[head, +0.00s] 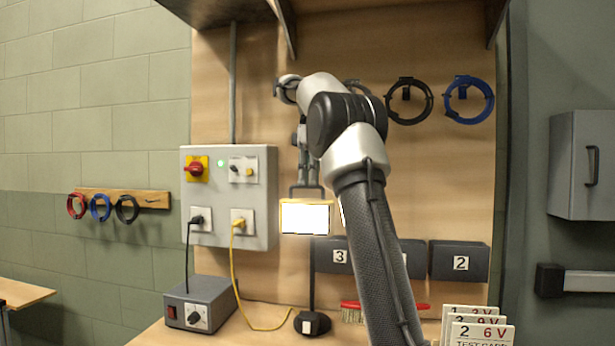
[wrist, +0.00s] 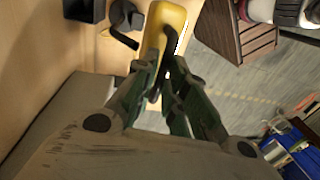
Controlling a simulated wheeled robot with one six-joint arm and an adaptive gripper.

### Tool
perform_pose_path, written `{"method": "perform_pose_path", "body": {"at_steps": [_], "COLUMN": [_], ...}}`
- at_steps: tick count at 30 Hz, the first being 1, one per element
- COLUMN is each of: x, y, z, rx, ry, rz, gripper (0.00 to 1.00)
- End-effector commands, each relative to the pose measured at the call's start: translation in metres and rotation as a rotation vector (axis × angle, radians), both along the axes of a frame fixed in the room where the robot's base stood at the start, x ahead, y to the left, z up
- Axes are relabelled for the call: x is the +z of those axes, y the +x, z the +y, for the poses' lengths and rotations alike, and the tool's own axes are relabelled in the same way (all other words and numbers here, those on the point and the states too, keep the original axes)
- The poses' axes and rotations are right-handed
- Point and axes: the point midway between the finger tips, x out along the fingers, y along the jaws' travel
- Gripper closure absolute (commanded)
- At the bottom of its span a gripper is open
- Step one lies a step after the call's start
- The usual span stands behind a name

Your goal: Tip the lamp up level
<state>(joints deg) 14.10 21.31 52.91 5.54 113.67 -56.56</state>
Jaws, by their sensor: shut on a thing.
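The lamp (head: 305,203) has a yellow frame and a bright white lit face turned toward the head camera. Its lower edge looks about level in that view. A dark stem runs below it to a black base (head: 312,323) on the bench. The exact contact is partly hidden by the fingers.
A grey switch panel (head: 227,225) with plugged-in cables stands close left of the lamp. A grey power box (head: 200,303) sits on the bench. Cable coils (head: 469,100) hang above.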

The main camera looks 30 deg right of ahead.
Motion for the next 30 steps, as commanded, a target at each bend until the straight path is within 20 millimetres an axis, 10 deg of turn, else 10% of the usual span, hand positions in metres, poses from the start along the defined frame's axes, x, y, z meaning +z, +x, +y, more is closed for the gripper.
{"method": "perform_pose_path", "body": {"at_steps": [5,6,8,30], "x": [-0.0144,-0.0144,-0.0145,-0.0099], "y": [0.0059,0.0061,0.006,0.0068], "z": [-0.0081,-0.0081,-0.0081,-0.0046], "rx": [-0.009,-0.009,-0.01,-0.007], "ry": [-0.004,-0.004,-0.004,-0.004], "rz": [0.016,0.015,0.015,0.002], "gripper": [1.0,0.79,0.68,0.68]}}
